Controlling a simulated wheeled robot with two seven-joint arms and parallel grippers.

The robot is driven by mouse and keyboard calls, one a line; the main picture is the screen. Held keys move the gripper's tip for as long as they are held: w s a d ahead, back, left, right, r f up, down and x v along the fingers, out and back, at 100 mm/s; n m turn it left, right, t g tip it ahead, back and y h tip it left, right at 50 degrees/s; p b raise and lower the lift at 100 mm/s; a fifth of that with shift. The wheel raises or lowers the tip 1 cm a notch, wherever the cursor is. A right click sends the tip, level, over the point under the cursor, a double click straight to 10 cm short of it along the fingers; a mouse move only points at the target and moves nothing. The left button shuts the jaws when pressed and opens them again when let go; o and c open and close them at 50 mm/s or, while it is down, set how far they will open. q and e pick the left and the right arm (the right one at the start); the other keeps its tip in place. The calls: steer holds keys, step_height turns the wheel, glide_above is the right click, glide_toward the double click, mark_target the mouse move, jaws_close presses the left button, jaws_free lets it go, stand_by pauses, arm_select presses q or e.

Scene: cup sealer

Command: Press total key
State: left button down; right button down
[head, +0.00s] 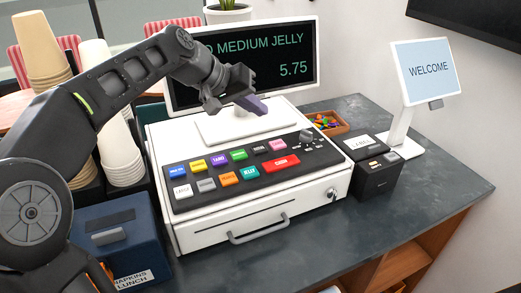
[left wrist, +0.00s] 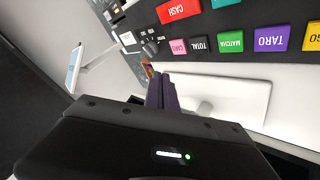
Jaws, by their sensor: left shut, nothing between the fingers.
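The total key (left wrist: 200,44) is a black key in the left wrist view, between the pink CARD key (left wrist: 178,46) and the green MATCHA key (left wrist: 230,41). In the head view the total key (head: 259,150) lies in the upper row of the register's key panel. My left gripper (head: 254,105) is shut and empty, its dark purple fingers held together above and behind the panel, in front of the display. In the left wrist view its fingers (left wrist: 162,92) are apart from the total key. My right gripper is out of view.
The display (head: 290,65) reads "MEDIUM JELLY" and 5.75. The white register (head: 250,215) has a handled drawer. A red CASH key (head: 281,163), a black box (head: 375,172) and a WELCOME screen (head: 427,70) are to the right. Cup stacks and a blue napkin box (head: 120,240) are at left.

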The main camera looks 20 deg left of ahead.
mark_target(256, 150)
arm_select(q)
steer(key=f, duration=0.1)
steer(key=f+b, duration=0.1)
steer(key=w+f, duration=0.1)
steer(key=shift+a+f+b, duration=0.25)
steer(key=shift+a+b, duration=0.1)
steer(key=shift+a, duration=0.05)
steer(key=f+b, duration=0.3)
steer(key=f, duration=0.1)
steer(key=shift+s+d, duration=0.15)
steer(key=shift+s, duration=0.1)
steer(key=shift+f+b, duration=0.4)
steer(key=shift+b, duration=0.2)
stand_by(0.8)
steer(key=shift+f+b, duration=0.45)
steer(key=shift+s+f+b, duration=0.1)
steer(key=shift+f+b, duration=0.3)
steer(key=shift+f, duration=0.05)
stand_by(0.5)
steer(key=shift+r, duration=0.1)
steer(key=shift+r+p, duration=0.7)
steer(key=shift+r, duration=0.1)
